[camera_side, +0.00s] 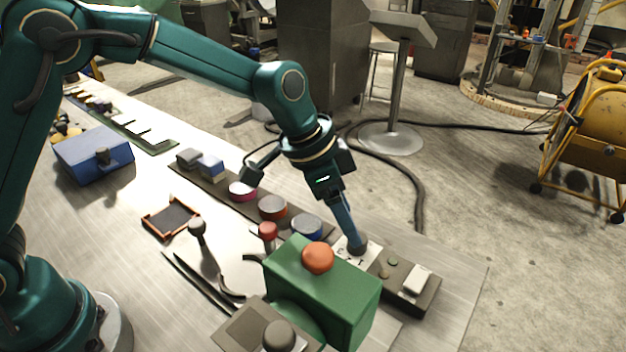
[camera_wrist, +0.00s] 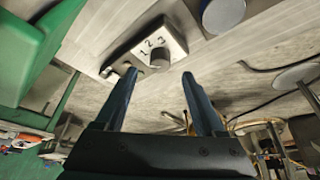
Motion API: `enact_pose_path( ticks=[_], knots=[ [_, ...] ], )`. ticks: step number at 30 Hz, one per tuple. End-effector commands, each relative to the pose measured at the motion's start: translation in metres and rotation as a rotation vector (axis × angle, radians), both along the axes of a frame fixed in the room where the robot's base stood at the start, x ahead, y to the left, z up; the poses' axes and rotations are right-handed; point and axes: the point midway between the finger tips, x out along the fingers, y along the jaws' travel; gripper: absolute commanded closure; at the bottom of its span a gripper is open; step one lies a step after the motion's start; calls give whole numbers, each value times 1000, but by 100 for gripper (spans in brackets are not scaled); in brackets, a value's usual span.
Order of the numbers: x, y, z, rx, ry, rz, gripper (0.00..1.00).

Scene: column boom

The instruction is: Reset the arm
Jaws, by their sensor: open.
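My gripper (camera_side: 354,240) points down over the right end of the bench, at a white plate with dark marks (camera_side: 371,249). In the wrist view my gripper (camera_wrist: 158,76) has its two fingers well apart, with nothing between them. I cannot tell whether a fingertip touches the knob. In the side view the fingers overlap and hide most of the knob.
A green box (camera_side: 315,290) with an orange-red button (camera_side: 318,257) stands close in front of my gripper. A dark panel with a white rocker (camera_side: 418,279) lies to its right. Round coloured caps, such as a blue one (camera_side: 307,226), line up to its left. The floor beyond is mostly open.

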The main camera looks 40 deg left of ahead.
Motion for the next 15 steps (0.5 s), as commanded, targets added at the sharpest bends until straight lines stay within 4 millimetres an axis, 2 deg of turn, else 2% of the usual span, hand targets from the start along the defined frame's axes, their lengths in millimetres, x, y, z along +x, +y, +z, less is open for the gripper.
enact_pose_path(
  ticks=[11,13,15],
  knots=[
    [0,3,4,0,0,4,29],
    [3,5,13,-6,-22,13,29],
    [8,10,30,-17,-63,27,29]
  ],
)
